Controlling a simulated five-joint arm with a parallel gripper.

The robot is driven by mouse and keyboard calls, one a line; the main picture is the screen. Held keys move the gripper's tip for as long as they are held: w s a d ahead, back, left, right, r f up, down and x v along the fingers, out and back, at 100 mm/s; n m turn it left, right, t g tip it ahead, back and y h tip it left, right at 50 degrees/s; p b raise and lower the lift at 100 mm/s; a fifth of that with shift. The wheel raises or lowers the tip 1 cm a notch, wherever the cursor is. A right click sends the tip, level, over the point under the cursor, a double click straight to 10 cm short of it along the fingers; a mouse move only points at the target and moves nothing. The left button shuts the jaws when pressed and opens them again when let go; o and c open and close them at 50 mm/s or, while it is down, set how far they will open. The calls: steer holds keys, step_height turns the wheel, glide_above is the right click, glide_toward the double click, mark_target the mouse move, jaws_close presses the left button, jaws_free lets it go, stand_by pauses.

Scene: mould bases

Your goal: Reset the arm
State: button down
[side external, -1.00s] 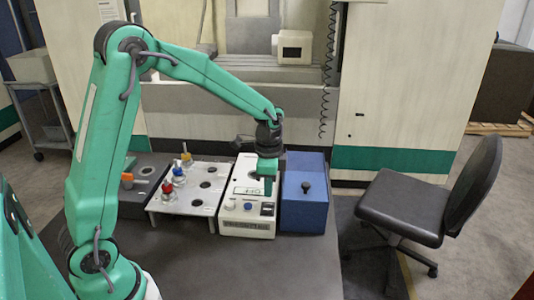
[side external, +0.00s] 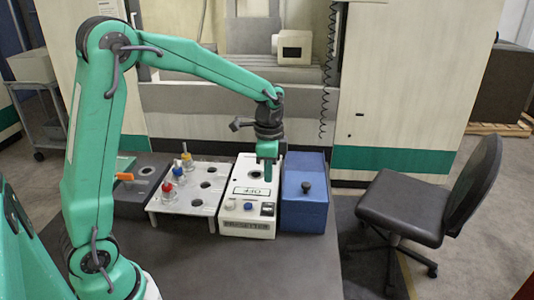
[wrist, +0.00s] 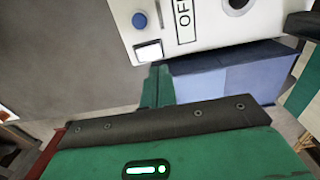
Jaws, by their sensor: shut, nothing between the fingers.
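My gripper (side external: 268,171) is shut and empty. In the side view it points down above the white control box, and its fingertips appear near the box's OFF label. In the wrist view the closed green fingers (wrist: 158,86) show beside the box's edge. The white control box (side external: 246,228) has an OFF label, a blue button and a small light switch on its top. It also shows at the top of the wrist view (wrist: 215,30). I cannot tell the exact gap between the fingertips and the box.
A blue box (side external: 305,217) with a black knob stands right of the control box. A white rack (side external: 205,208) with red, blue and yellow-topped pieces stands left of it, then a dark grey block (side external: 130,205) with an orange piece. The front table (side external: 230,270) is clear. A chair (side external: 400,205) stands at right.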

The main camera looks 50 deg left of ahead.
steer(key=s+d+r+n+t, duration=0.1)
steer(key=s+r+n, duration=0.3)
steer(key=s, duration=0.6)
steer(key=s+d+r+n+t, duration=0.1)
steer(key=s+r+n+t, duration=0.3)
steer(key=s, duration=0.6)
steer(key=shift+r+n+t, duration=0.3)
steer(key=shift+r+n, duration=0.2)
steer(key=shift+r, duration=0.25)
steer(key=shift+d, duration=0.1)
stand_by(0.3)
